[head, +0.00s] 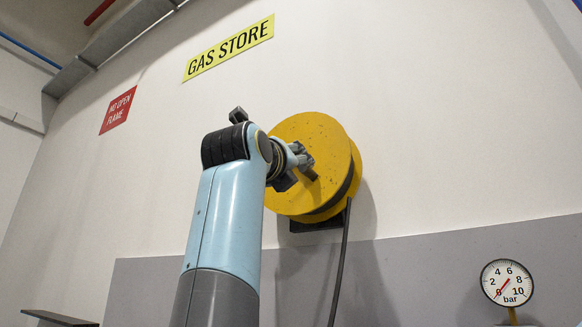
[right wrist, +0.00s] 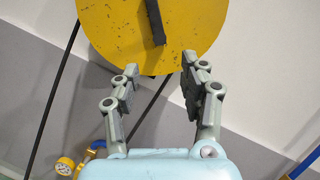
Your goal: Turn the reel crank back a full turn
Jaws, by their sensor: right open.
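The yellow reel (head: 318,130) is mounted on the wall. Its yellow face (right wrist: 110,28) also fills the top of the right wrist view. The dark crank (right wrist: 154,20) lies across that face, with its lower end just above my fingertips in the picture. My right gripper (right wrist: 160,64) is open and empty, its two fingers apart below the crank end. In the head view my right gripper (head: 300,161) is in front of the reel face and hides part of it and most of the crank. Whether a finger touches the crank is unclear. My left gripper is not in view.
A black hose (head: 341,265) hangs from the reel. A pressure gauge (head: 507,283) stands at the lower right. A dark ledge (head: 58,318) is at the lower left. The wall right of the reel is clear.

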